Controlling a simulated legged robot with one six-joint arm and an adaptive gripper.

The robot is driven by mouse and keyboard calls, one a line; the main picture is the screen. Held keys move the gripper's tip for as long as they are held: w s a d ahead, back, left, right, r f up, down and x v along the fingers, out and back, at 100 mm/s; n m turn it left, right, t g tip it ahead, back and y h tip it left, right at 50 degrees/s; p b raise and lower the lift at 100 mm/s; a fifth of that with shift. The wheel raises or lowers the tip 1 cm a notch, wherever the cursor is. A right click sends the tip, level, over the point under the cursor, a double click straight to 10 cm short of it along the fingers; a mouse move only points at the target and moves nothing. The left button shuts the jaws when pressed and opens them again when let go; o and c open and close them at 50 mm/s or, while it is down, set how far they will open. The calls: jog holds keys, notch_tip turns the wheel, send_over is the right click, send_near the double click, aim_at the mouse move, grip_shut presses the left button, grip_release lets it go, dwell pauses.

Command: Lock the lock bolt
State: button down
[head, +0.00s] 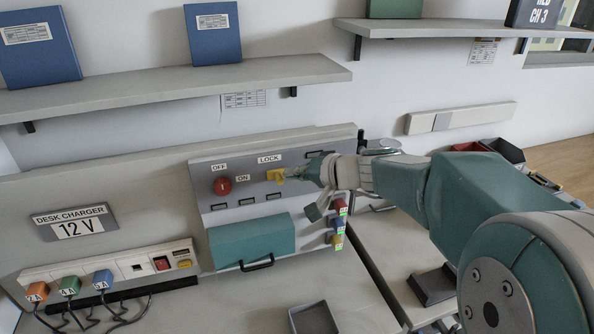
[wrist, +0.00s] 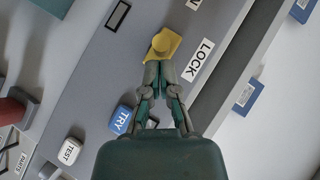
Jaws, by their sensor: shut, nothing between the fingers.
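The lock bolt is a small yellow piece (head: 275,175) on the grey upright panel, just under the LOCK label (head: 269,159). In the wrist view the yellow bolt (wrist: 163,45) has a round knob on a flat plate, beside the LOCK label (wrist: 199,60). My gripper (head: 290,176) reaches in from the right at the bolt. In the wrist view my gripper (wrist: 158,70) is shut, with its fingertips together at the bolt's near edge. They overlap or touch it; I cannot tell which. Nothing shows between the fingers.
A red knob (head: 222,186) sits left of the bolt under the OFF label. A teal box (head: 252,241) with a handle projects below. Blue TRY (wrist: 121,119) and white TEST (wrist: 70,151) pieces lie near my gripper. A shelf (head: 180,87) runs above.

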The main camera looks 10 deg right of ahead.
aim_at(258, 177)
jog(key=shift+s+a, duration=0.2)
jog(key=shift+a, duration=0.75)
jog(key=shift+s+a, duration=0.2)
jog(key=shift+a, duration=0.75)
jog(key=shift+d, duration=0.1)
